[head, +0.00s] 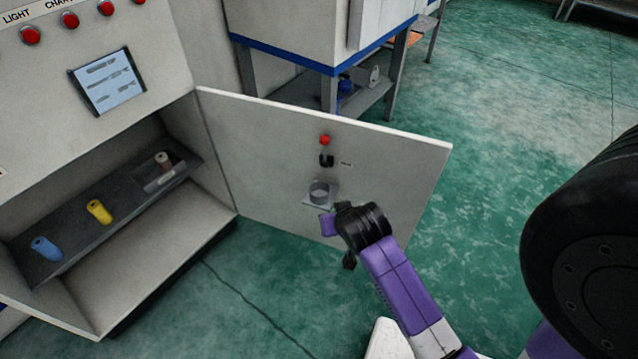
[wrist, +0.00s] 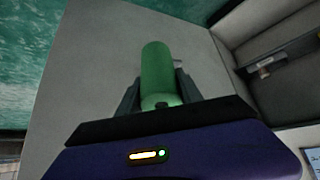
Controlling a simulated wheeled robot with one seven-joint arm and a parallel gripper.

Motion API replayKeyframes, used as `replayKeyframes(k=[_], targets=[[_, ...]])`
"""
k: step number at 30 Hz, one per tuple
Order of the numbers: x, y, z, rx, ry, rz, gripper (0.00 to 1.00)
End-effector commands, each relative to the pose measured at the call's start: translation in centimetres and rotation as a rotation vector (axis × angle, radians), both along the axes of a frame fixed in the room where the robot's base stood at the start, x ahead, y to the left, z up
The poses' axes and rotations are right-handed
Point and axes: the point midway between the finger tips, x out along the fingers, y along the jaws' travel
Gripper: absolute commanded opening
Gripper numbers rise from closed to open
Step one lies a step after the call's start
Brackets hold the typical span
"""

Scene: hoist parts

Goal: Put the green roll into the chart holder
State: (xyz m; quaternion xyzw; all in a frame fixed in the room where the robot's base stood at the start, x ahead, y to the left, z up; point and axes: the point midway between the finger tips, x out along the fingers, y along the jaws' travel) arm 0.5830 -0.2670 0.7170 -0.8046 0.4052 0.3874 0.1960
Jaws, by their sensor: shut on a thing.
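The green roll (wrist: 158,72) stands out from between the two fingers of my gripper (wrist: 157,88) in the wrist view, with the pale door behind it. My gripper is shut on it. In the head view my gripper (head: 338,222) is in front of the open cabinet door, and the roll cannot be made out there. A round grey cup on a small bracket, which looks like the chart holder (head: 319,192), is on the door just above and left of my gripper. It looks empty. The gap between roll and holder cannot be judged.
The open door (head: 260,150) carries a red knob (head: 325,140) and a black clip (head: 326,160) above the cup. Left, the cabinet shelf (head: 75,225) holds a blue roll (head: 46,248), a yellow roll (head: 99,211) and a pale roll (head: 162,160).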

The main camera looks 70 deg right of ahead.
Motion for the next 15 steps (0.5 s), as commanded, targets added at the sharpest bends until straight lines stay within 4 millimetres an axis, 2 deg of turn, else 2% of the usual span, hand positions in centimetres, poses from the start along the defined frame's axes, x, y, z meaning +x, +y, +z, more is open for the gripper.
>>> replayKeyframes(k=[1, 3, 15], targets=[[0.3, -0.4, -0.5, -0.024, -0.016, 0.002, 0.0], [1.4, -1.8, 0.0, -0.021, -0.018, -0.002, 0.0], [6.8, -9.2, 0.1, -0.02, -0.015, -0.002, 0.0]])
